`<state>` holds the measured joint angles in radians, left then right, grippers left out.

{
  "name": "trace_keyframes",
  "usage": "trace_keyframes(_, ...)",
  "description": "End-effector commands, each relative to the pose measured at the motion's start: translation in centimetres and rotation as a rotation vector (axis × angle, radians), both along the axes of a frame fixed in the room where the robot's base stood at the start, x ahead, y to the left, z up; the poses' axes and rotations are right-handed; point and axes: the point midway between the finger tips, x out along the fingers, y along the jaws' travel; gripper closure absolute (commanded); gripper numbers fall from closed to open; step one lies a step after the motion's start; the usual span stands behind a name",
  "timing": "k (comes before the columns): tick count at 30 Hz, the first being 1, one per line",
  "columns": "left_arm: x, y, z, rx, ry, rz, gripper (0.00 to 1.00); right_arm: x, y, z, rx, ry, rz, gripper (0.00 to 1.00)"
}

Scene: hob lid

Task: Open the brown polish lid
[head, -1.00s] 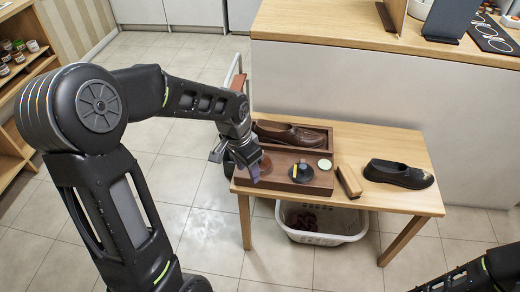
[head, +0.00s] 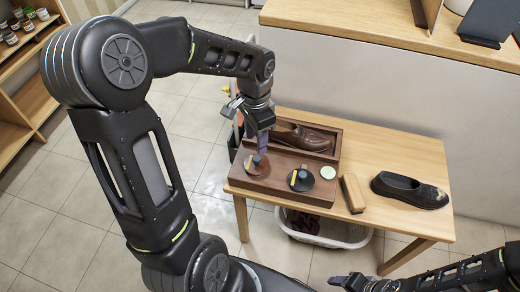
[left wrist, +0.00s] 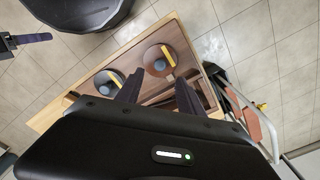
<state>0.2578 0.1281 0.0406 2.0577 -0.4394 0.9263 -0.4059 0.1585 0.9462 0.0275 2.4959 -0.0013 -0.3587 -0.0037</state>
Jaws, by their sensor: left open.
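The brown polish lid (head: 251,168) is a round reddish-brown disc with a blue-grey knob and a yellow strip, at the left of the wooden box top. It also shows in the left wrist view (left wrist: 152,52), just beyond the fingers. The black polish lid (head: 301,180) lies to its right, with a similar knob and strip. My left gripper (head: 262,144) is open and empty, pointing down above the brown lid's far side, apart from its knob in the left wrist view. My right gripper (head: 350,282) is at the bottom edge; its jaw opening is unclear.
The wooden box (head: 262,184) stands on the table (head: 375,150), with a brown shoe (head: 300,137) in its back compartment. A small pale green-topped tin (head: 328,172), a brush (head: 352,193) and a black shoe (head: 408,190) are to the right. A white basket (head: 350,238) sits below.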

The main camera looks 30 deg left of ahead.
Motion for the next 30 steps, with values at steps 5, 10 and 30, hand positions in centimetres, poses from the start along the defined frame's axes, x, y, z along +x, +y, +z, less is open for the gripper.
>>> trace_keyframes(5, 0.0, 0.0, -0.2, 0.0, 0.0, 0.0, 0.55, 0.0, 0.0, 0.0, 0.0, 0.0, 0.0, 0.4)
trace_keyframes(10, 0.0, 0.0, -1.5, -0.001, 0.002, 0.001, 0.55, 0.0, 0.0, -0.3, 0.0, 0.0, 0.0, 0.4)
trace_keyframes(30, 0.0, 0.0, -7.8, 0.0, -0.001, 0.0, 0.55, 0.0, 0.0, -1.2, 0.0, -0.001, 0.0, 0.4)
